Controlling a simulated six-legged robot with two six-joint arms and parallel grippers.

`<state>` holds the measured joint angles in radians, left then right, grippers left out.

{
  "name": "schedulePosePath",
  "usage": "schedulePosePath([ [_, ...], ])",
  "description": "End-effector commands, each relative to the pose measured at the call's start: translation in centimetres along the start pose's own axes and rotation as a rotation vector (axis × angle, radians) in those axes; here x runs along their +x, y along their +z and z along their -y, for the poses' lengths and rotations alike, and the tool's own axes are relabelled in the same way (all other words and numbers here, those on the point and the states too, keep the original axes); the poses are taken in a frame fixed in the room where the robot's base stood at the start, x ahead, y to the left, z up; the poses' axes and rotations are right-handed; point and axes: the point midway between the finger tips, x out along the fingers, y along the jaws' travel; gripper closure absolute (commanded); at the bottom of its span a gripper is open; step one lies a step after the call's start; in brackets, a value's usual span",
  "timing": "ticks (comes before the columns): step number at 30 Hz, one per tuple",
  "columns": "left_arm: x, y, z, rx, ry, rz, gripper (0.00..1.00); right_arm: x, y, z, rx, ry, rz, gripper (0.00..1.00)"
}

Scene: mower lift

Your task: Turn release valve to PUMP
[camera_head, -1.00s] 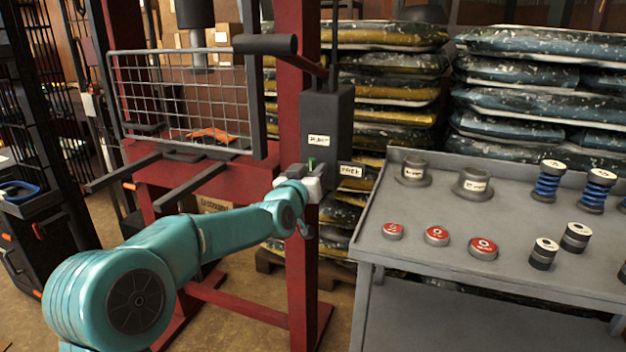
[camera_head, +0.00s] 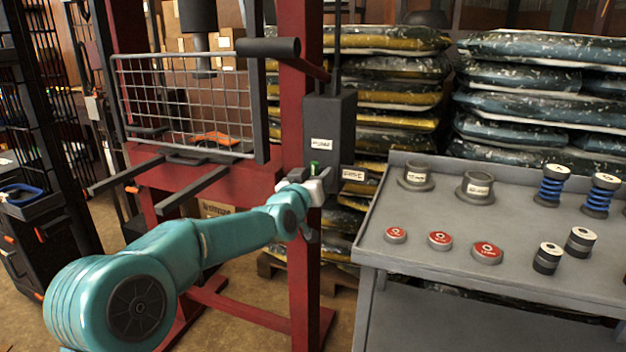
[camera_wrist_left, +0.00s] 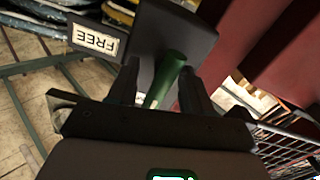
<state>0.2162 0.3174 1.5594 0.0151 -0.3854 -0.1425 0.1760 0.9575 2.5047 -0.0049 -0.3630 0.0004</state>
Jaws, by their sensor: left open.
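The release valve's green lever (camera_head: 314,168) is on the dark pump block (camera_head: 328,125) fixed to the red press post. In the wrist view the green lever (camera_wrist_left: 166,78) stands tilted between the two fingers of my left gripper (camera_wrist_left: 160,88). The fingers are apart, with a gap visible beside the lever. My left gripper (camera_head: 315,188) also shows at the foot of the block in the head view. A FREE label (camera_head: 353,174) is on a tab at the block's right, and the FREE label (camera_wrist_left: 95,39) reads upside down in the wrist view. Another label (camera_head: 321,142), too small to read surely, is above the lever. My right gripper is not in view.
A black pump handle (camera_head: 268,47) juts out above the block. A wire guard (camera_head: 185,105) and press bars are to the left. A grey bench (camera_head: 400,265) with red discs, springs and cylinders stands close on the right. Stacked sacks (camera_head: 395,95) are behind.

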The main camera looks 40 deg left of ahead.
Motion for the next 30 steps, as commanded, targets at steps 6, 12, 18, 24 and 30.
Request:
schedulePosePath([
  [6,-2.4,-0.1,0.0,0.001,0.0,-0.001,0.5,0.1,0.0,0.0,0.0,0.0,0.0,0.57],
  [12,-7.5,-0.2,0.0,0.0,0.0,-0.002,0.5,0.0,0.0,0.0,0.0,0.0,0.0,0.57],
  [18,-12.5,-0.2,0.0,0.0,0.0,-0.002,0.5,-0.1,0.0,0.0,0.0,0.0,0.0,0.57],
  [24,-15.5,-0.1,0.0,0.0,0.0,-0.001,0.5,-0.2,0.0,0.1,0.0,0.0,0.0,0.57],
  [30,-16.3,0.0,0.0,0.0,0.0,0.0,0.5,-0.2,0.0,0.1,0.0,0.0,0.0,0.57],
])
